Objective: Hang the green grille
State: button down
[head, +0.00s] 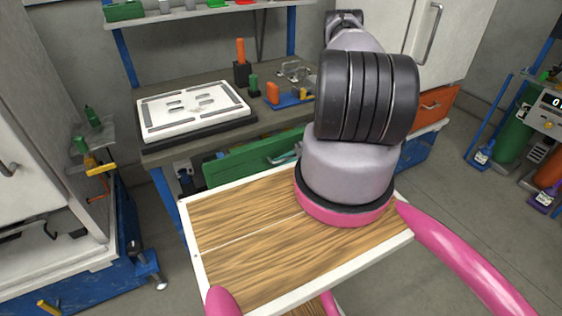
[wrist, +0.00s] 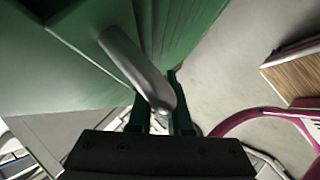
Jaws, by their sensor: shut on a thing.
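No green grille can be made out in either view. A green drawer (head: 235,165) shows under the workbench in the head view, partly hidden by my wooden deck and arm. Its silver handle (wrist: 138,72) stands out from a green front (wrist: 55,70) in the wrist view. My gripper (wrist: 162,118) has its dark green fingers on either side of the handle's near end and is shut on it. My gripper is hidden in the head view. Whether the drawer is open or shut is hard to tell.
The workbench (head: 190,72) carries a white slotted panel (head: 190,108) on a dark base, and small tools with orange and green handles. A grey cabinet (head: 40,180) stands left. An orange drawer (head: 437,104) is at the right.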

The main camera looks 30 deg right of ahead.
jog(key=shift+f, duration=0.2)
dwell(0.7)
jog(key=c, duration=0.8)
grip_release()
jog(key=shift+o, duration=0.2)
jog(key=v, duration=1.1)
jog(key=shift+f, duration=0.1)
jog(key=s, duration=0.8)
jog(key=shift+d, duration=0.1)
